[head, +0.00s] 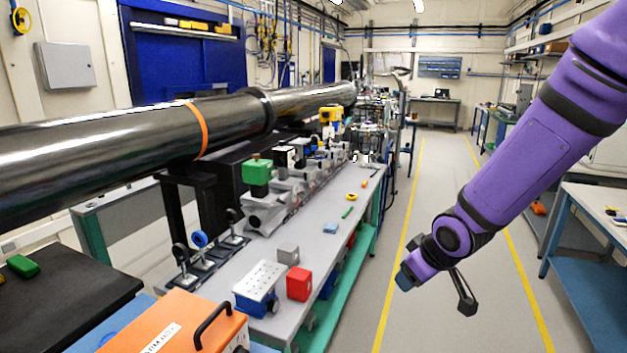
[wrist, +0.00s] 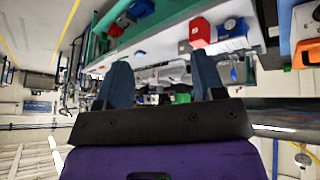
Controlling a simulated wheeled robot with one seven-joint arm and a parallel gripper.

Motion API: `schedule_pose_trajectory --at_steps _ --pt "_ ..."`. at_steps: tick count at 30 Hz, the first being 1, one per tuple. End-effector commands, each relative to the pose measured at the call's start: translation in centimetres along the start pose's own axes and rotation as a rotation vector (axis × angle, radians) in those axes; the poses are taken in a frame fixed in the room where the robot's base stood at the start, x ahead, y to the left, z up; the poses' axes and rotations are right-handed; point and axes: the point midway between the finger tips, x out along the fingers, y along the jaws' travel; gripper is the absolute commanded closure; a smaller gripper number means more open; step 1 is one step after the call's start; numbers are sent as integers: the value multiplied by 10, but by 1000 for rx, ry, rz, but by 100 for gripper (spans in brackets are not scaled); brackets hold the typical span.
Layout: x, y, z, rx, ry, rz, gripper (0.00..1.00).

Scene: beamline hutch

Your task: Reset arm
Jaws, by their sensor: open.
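My purple arm reaches down from the upper right in the head view. My gripper (head: 436,290) hangs over the aisle, to the right of the long bench, and touches nothing there. In the wrist view my gripper (wrist: 163,85) shows two dark blue fingers spread wide apart with nothing between them. The wrist view is turned upside down, with the bench at its top.
An orange case (head: 168,326) stands in front. A black beam pipe (head: 80,139) runs behind. The aisle floor (head: 440,190) is clear.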

Motion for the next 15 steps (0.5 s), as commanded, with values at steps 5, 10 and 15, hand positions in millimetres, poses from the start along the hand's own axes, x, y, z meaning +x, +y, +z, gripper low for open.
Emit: schedule_pose_trajectory --at_steps 5,10,15 --pt "-58 21 5 74 -37 100 37" --pt "-112 31 16 161 -68 164 37" --pt "-164 32 33 259 -87 203 37"
